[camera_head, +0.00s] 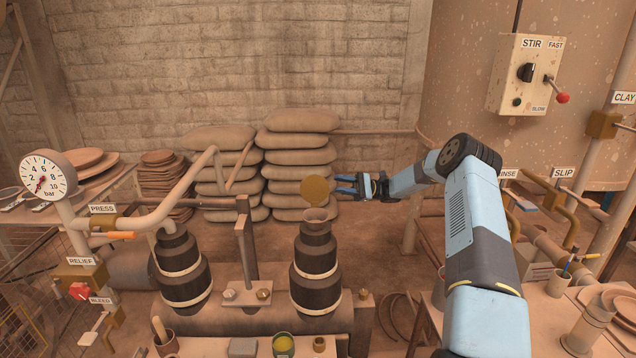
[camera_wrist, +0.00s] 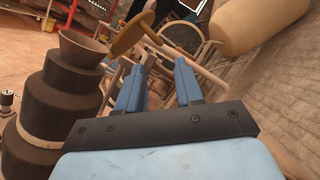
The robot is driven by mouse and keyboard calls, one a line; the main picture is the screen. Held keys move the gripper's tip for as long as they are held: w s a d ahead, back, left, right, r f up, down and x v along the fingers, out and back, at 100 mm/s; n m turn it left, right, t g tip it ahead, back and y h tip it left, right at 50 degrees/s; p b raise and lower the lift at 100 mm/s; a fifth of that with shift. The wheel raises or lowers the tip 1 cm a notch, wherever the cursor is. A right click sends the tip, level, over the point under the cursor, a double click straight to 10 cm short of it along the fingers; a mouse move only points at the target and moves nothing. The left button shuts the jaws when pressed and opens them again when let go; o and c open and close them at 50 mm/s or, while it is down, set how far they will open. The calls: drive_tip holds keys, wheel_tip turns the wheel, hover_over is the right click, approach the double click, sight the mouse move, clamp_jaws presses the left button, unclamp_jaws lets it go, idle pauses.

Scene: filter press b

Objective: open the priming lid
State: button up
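The priming lid is a round, brass-coloured disc (camera_head: 315,190) above the funnel mouth (camera_head: 316,214) of the right dark pump body. It stands steeply tilted, facing the head camera, clear of the mouth. In the wrist view the disc (camera_wrist: 133,33) shows at upper middle with a short bar on it, and the funnel (camera_wrist: 82,48) is left of it, uncovered. My gripper (camera_head: 343,184) is just right of the disc in the head view. In the wrist view my gripper (camera_wrist: 160,67) has its two blue fingers apart with nothing clearly between them. I cannot tell whether a finger touches the lid.
A second dark pump body (camera_head: 180,270) with a pipe stands to the left, with an upright post (camera_head: 246,240) between. Stacked sacks (camera_head: 298,160) lie behind. The stir control box (camera_head: 527,75) is at upper right. Cups stand on the front bench.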

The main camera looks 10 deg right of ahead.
sight(318, 181)
drive_tip(key=x, duration=0.9)
drive_tip(key=shift+a, duration=0.1)
drive_tip(key=shift+c, duration=0.2)
clamp_jaws()
